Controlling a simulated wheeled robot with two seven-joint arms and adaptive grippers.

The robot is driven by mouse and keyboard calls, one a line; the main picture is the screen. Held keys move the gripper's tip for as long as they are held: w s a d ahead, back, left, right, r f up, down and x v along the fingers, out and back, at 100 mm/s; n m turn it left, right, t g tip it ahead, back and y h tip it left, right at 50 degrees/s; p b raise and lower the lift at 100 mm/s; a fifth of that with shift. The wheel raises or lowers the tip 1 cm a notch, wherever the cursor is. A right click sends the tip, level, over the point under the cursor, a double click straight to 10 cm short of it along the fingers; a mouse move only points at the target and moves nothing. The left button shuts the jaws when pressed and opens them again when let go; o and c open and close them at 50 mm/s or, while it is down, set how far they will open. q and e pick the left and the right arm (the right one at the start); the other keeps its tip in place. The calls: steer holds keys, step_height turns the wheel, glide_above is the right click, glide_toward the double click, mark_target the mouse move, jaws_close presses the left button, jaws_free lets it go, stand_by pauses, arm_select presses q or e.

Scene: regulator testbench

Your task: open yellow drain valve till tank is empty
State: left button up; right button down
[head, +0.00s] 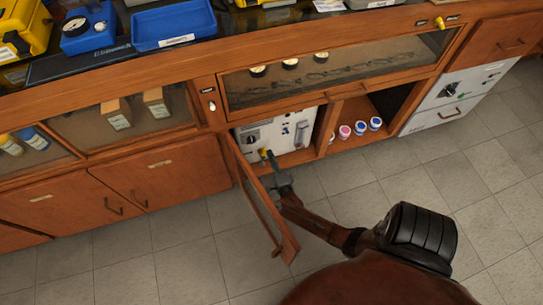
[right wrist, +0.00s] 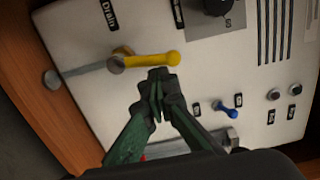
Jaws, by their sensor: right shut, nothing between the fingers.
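The yellow drain valve (right wrist: 148,61) is on a white panel (right wrist: 75,35) beside the label "Drain" in the right wrist view. Its handle runs right from a metal pivot, roughly in line with a thin grey pipe (right wrist: 80,72) on the left. My right gripper (right wrist: 158,76) is shut and empty. Its fingertips are just below the handle; I cannot tell whether they touch it. In the head view the right gripper (head: 275,172) reaches into the open cabinet, near the small yellow valve (head: 264,153). The tank's liquid level cannot be read. My left gripper is not in view.
An open wooden door (head: 263,205) hangs close to my right arm's left side. A blue lever (right wrist: 226,110) sits right of the gripper on the panel. Small jars (head: 360,127) stand on the neighbouring shelf. The tiled floor (head: 180,245) is clear.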

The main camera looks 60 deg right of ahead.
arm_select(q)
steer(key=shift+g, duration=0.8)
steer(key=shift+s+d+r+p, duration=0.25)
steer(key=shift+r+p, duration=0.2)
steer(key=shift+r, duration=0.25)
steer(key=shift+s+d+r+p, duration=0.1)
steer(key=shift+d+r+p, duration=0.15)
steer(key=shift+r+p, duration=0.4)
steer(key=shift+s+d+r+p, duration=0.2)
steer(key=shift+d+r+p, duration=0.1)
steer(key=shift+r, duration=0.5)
arm_select(e)
steer(key=s+a, duration=0.3)
steer(key=s, duration=0.8)
steer(key=shift+a+f, duration=0.35)
